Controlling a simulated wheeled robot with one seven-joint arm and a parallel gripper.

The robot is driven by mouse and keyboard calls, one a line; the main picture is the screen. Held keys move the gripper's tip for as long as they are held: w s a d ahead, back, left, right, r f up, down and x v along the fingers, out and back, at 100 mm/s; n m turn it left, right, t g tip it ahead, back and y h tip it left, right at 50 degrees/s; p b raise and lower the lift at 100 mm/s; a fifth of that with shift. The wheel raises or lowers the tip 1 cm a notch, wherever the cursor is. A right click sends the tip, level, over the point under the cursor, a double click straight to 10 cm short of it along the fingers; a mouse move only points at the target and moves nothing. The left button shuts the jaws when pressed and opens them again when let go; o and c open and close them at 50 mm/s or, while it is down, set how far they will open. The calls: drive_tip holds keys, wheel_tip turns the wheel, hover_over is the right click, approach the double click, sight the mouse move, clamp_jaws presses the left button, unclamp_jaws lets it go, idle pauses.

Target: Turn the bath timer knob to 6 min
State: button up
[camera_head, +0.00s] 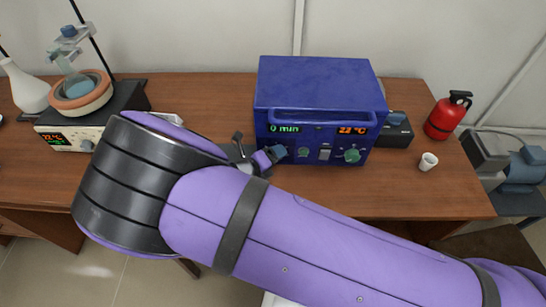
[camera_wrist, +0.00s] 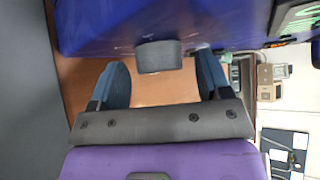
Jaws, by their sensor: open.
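The blue bath (camera_head: 315,95) stands on the wooden table in the head view. Its left display (camera_head: 285,128) reads 0 min and its right display (camera_head: 352,130) reads 22 °C. A green knob (camera_head: 303,152) sits below the left display, and a larger green knob (camera_head: 352,155) sits at the right. My gripper (camera_head: 268,157) is open at the front panel's lower left corner, left of the left knob. In the wrist view my gripper (camera_wrist: 162,72) has its blue-tipped fingers apart, with a small grey block (camera_wrist: 160,56) between and beyond them. I cannot tell what that block is.
A stirrer with a clay-coloured bowl (camera_head: 80,92) and a white flask (camera_head: 28,88) stand at the left. A dark device (camera_head: 397,130), a white cup (camera_head: 428,161) and a red extinguisher (camera_head: 447,117) are at the right. My arm hides the table's front middle.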

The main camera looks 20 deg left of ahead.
drive_tip(key=shift+w, duration=0.1)
drive_tip(key=c, duration=0.9)
drive_tip(key=shift+d+r+m+g+y, duration=0.15)
drive_tip(key=shift+m+g+y, duration=0.45)
drive_tip(key=shift+m+y, duration=0.4)
drive_tip(key=y, duration=0.1)
drive_tip(key=m+g+y, duration=0.1)
drive_tip(key=y, duration=0.1)
drive_tip(key=shift+w+d+m, duration=0.1)
drive_tip(key=shift+d+m, duration=0.1)
drive_tip(key=shift+m, duration=0.1)
drive_tip(key=shift+d+r+m+g+y, duration=0.15)
drive_tip(key=shift+m+g+y, duration=0.4)
drive_tip(key=shift+y, duration=0.55)
drive_tip(key=shift+m+g+y, duration=0.25)
drive_tip(key=shift+m+y, duration=0.4)
drive_tip(key=shift+y, duration=0.75)
